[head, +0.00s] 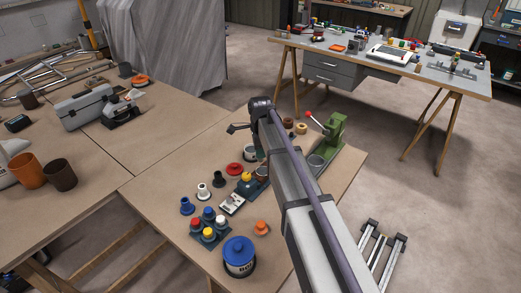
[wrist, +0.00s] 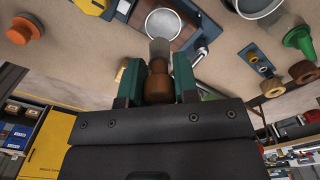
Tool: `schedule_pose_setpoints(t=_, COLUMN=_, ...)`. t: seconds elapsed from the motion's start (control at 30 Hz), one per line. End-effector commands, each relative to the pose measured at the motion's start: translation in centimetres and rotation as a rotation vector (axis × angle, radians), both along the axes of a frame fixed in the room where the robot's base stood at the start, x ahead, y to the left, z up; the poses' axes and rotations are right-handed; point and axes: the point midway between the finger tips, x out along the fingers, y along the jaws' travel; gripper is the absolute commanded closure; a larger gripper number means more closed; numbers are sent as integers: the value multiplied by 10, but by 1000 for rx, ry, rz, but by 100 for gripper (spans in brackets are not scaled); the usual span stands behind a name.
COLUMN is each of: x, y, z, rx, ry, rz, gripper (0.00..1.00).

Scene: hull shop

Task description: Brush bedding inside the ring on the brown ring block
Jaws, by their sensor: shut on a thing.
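My gripper (wrist: 157,78) is shut on a brush (wrist: 158,85) with a brown wooden handle and pale grey bristles, in the wrist view. The handle sits between the two green jaws. The brown ring block (wrist: 184,37) lies just past the bristles, with a pale round ring (wrist: 163,22) on its face. The bristle end overlaps the ring's near edge in this view; I cannot tell whether it touches.
An orange knobbed piece (wrist: 25,27) and a green knobbed piece (wrist: 297,40) stand to either side. Brown rings (wrist: 272,87) lie at right.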

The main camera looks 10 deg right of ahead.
Motion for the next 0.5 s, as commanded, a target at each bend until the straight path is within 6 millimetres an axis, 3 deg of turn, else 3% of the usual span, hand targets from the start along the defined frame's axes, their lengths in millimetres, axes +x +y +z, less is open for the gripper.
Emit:
schedule_pose_setpoints(t=0.3, x=0, y=0, z=4, rx=0, ry=0, rz=0, gripper=96)
schedule_pose_setpoints(t=0.5, x=0, y=0, z=28, rx=0, ry=0, rz=0, gripper=96)
